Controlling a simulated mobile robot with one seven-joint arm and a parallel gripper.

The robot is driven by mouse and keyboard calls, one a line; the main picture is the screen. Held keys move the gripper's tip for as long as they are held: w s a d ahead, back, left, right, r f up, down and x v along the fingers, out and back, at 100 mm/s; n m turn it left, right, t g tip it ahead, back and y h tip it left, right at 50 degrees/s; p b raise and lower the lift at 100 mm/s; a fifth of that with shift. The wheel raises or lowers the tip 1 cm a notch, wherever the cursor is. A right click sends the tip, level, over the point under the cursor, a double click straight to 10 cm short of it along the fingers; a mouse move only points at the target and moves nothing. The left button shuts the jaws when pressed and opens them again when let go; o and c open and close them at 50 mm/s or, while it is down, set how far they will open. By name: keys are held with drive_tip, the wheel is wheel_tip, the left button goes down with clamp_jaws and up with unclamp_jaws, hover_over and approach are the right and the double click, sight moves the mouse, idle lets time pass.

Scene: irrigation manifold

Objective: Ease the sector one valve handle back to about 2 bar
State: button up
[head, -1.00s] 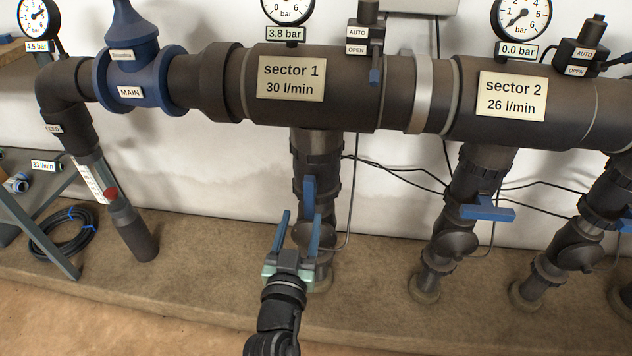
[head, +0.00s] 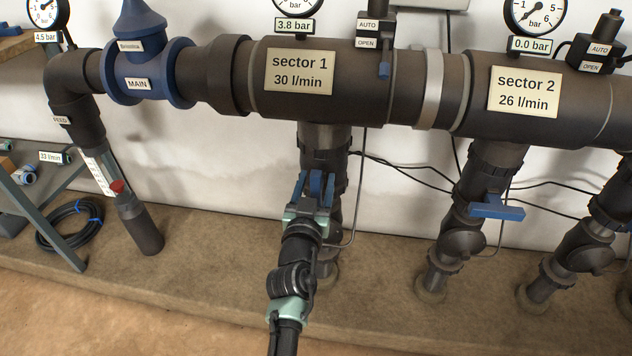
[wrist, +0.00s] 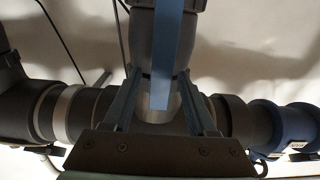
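The sector 1 valve handle (head: 315,184) is a blue lever on the dark pipe below the sector 1 label (head: 299,72). It points roughly along the pipe. My gripper (head: 315,188) is open, with one blue finger on each side of the handle. In the wrist view the handle (wrist: 167,50) hangs between the two fingertips of my gripper (wrist: 160,77), with a visible gap on the left and a narrower one on the right. The sector 1 readout (head: 294,25) shows 3.8 bar. Its dial (head: 297,4) is mostly cut off. My gripper hides the valve body.
The sector 2 handle (head: 496,206) sits crosswise on the pipe to the right, with its readout (head: 530,44) at 0.0 bar. Thin black cables (head: 400,170) run behind the pipes. A coiled hose (head: 70,224) lies at the left. The ledge between the feed pipe and sector 1 is clear.

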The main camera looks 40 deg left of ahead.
clamp_jaws()
drive_tip(key=shift+n, duration=0.3)
drive_tip(key=n+b, duration=0.1)
drive_tip(key=n, duration=0.2)
drive_tip(key=s+a+f+n+b, duration=0.1)
drive_tip(key=n, duration=0.3)
drive_tip(key=a+n+b, duration=0.1)
drive_tip(key=n, duration=0.2)
drive_tip(key=shift+s+f+n, duration=0.15)
drive_tip(key=shift+f+n, duration=0.1)
drive_tip(key=shift+n, duration=0.15)
idle(0.4)
unclamp_jaws()
